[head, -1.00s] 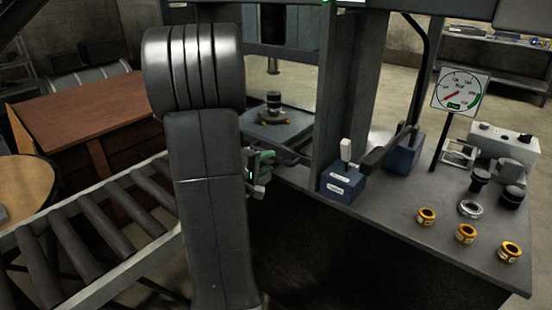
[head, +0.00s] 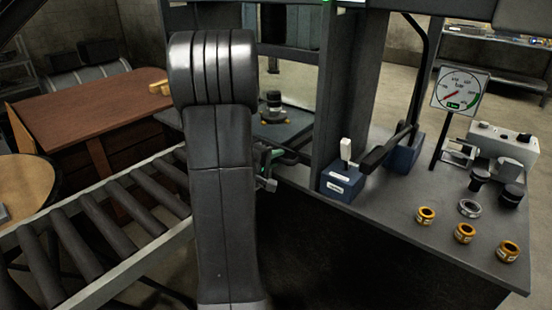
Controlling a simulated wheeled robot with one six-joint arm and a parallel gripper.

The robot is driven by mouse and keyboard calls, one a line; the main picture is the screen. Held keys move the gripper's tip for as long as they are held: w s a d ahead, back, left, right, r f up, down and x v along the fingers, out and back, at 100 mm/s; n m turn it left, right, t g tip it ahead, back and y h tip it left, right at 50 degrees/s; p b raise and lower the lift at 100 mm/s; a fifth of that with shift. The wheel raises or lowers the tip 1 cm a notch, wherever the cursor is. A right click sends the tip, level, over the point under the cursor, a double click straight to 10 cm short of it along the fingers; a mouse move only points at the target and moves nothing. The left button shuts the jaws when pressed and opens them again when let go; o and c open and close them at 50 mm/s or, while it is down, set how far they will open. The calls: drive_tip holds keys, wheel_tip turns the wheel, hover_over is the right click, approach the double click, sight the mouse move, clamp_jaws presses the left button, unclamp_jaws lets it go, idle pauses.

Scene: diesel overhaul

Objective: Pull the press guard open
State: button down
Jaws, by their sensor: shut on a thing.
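The press stands in the middle of the head view with a dark upright column (head: 345,90). Its opening is to the left of that column, and a dark stepped part (head: 273,106) sits on the press bed inside. My gripper (head: 269,172) is low in front of the opening, partly hidden behind my own arm. Its jaws are shut on the press guard, but the grip itself is too small and covered to make out. The guard's outline is hard to tell from the press frame, and how far it stands open cannot be told.
A roller conveyor (head: 112,216) runs at the left, by a brown table (head: 85,112) with a yellow item (head: 160,87). To the right, the bench holds a blue lever box (head: 342,184), a gauge (head: 460,89), brass rings (head: 464,233) and dark parts (head: 512,196).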

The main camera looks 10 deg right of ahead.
drive_tip(key=p, duration=0.5)
approach(287, 65)
drive_tip(key=x, duration=0.5)
drive_tip(key=shift+w+d, duration=0.1)
drive_tip(key=shift+d, duration=0.05)
drive_tip(key=c, duration=1.5)
unclamp_jaws()
drive_tip(key=shift+f, duration=0.1)
drive_tip(key=v, duration=1.4)
drive_tip(key=shift+f, duration=0.1)
drive_tip(key=shift+w+d, duration=0.1)
drive_tip(key=x, duration=1.3)
drive_tip(key=shift+w+d, duration=0.2)
drive_tip(key=shift+d, duration=0.15)
drive_tip(key=shift+f, duration=0.1)
drive_tip(key=shift+a, duration=0.15)
